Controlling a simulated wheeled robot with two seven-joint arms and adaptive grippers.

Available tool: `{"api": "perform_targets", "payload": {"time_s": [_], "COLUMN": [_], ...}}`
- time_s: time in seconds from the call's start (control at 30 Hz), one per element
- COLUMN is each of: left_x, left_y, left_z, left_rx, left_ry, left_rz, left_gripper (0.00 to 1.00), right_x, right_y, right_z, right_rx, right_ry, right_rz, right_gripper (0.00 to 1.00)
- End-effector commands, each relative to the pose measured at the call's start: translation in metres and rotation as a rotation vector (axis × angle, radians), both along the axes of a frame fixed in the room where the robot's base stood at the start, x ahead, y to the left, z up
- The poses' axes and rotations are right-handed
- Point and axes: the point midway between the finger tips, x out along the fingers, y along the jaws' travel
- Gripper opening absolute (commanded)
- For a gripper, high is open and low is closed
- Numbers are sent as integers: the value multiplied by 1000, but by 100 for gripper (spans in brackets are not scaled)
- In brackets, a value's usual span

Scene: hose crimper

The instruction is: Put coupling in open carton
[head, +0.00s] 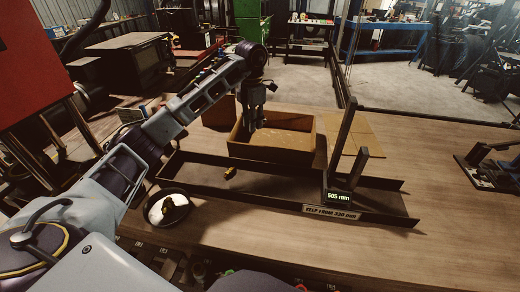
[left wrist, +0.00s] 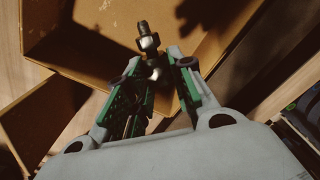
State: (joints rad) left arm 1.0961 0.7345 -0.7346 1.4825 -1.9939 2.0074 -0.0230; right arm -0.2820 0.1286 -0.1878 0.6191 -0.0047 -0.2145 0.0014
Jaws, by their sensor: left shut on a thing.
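The open carton (head: 268,154) stands on the bench behind the long dark tray, its flaps folded out. My left gripper (head: 258,122) reaches down over the carton's left part. In the left wrist view my left gripper (left wrist: 152,78) is shut on the coupling (left wrist: 148,42), a small metal fitting with a dark tip. It sticks out beyond the fingertips, with the carton (left wrist: 85,28) behind it. Whether the coupling touches the carton floor I cannot tell. My right gripper does not show.
The long dark tray (head: 200,187) holds a small brass piece (head: 230,173) and an upright with a 505 mm display (head: 339,197). A round dish (head: 166,208) with a brass-coloured piece is at front left. A dark device (head: 488,168) stands at right. Bench between is clear.

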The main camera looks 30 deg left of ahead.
Motion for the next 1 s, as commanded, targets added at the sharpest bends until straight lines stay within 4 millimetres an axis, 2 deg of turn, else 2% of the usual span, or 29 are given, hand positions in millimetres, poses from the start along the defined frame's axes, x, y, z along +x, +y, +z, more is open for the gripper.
{"api": "perform_targets", "payload": {"time_s": [0.37,0.73,1.0], "left_x": [0,-1,0], "left_y": [0,0,0], "left_z": [-8,-50,-62], "left_rx": [0,0,0], "left_ry": [1,1,0], "left_rz": [-2,-3,-2], "left_gripper": [0,0,0], "right_x": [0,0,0], "right_y": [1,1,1], "right_z": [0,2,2], "right_rx": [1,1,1], "right_ry": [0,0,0], "right_rz": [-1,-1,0], "right_gripper": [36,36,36]}}
